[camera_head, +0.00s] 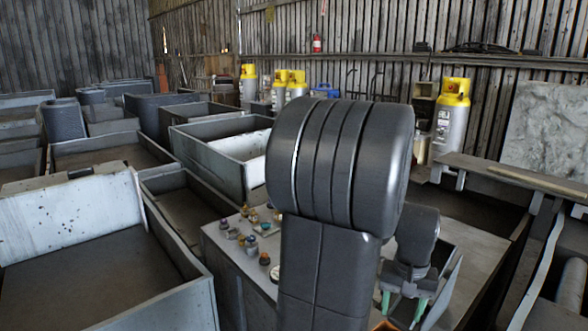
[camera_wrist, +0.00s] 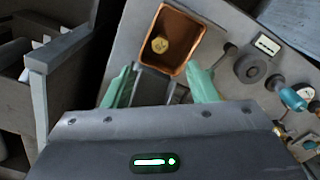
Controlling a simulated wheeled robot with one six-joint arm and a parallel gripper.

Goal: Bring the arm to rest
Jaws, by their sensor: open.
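My gripper (camera_head: 403,302) shows low right of centre in the head view, its green fingertips pointing down over the grey bench. In the wrist view my gripper (camera_wrist: 161,86) is open, its two green fingers wide apart with nothing between them. A copper-coloured open box (camera_wrist: 196,36) lies just beyond the fingertips, with a round yellow piece (camera_wrist: 160,45) inside it. A bit of the box's orange rim (camera_head: 384,326) shows at the bottom edge of the head view. My large dark arm link hides much of the bench in that view.
A grey bench top (camera_head: 222,240) carries several coloured knobs and fittings. Knobs and a teal fitting (camera_wrist: 291,98) sit right of the box in the wrist view. Open metal bins (camera_head: 90,265) crowd the left. Yellow-topped cylinders (camera_head: 450,118) stand along the back wall.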

